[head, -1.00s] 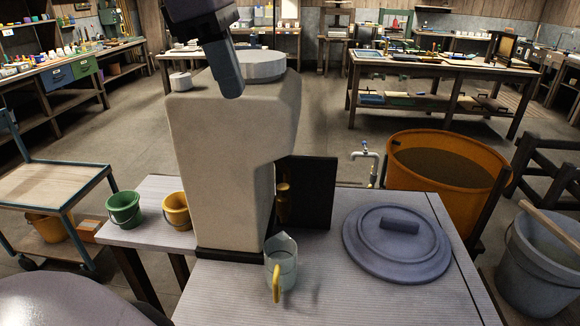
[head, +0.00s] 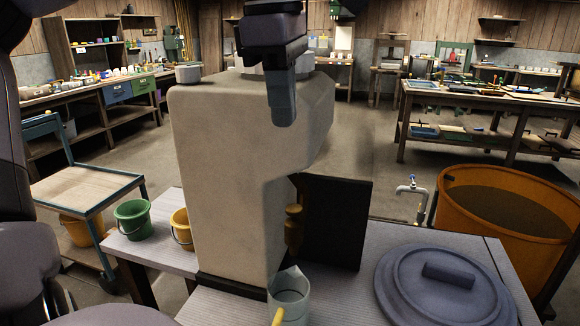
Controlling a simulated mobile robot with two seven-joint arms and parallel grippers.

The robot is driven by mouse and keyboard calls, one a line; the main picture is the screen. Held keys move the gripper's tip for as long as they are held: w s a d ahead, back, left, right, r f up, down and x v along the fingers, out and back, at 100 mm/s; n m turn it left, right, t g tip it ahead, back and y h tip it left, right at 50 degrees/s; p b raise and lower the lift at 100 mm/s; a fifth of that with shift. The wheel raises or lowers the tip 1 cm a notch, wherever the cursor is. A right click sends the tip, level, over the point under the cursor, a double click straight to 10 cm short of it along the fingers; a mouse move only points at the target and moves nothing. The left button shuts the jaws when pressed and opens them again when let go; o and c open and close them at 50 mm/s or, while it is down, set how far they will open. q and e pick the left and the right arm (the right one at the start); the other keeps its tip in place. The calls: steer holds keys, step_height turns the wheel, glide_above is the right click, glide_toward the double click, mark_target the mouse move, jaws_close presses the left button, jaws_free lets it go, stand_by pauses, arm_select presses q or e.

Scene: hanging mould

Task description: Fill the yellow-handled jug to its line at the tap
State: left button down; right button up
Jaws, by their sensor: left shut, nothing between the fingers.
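The clear jug (head: 290,298) with a yellow handle (head: 278,317) stands upright on the slatted table, cut off by the lower picture edge. Its line and fill level cannot be made out. Whether water runs is not visible. My left gripper (head: 284,120) is shut and empty, pointing down in front of the vessel's upper part, well above the jug. My right gripper is not in view.
A dark upright panel (head: 340,222) stands right of the brass tap. A grey-blue round lid (head: 447,287) lies on the table at right. A metal tap (head: 412,188) stands behind, near an orange tub (head: 510,240). Green (head: 132,219) and yellow (head: 181,228) buckets stand at left.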

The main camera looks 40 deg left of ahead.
mark_target(293, 208)
arm_select(q)
steer(key=f, duration=0.4)
steer(key=w+f, duration=0.1)
steer(key=f, duration=0.4)
steer(key=f+b, duration=0.1)
steer(key=f, duration=0.3)
steer(key=shift+w+f, duration=0.3)
steer(key=shift+f, duration=0.05)
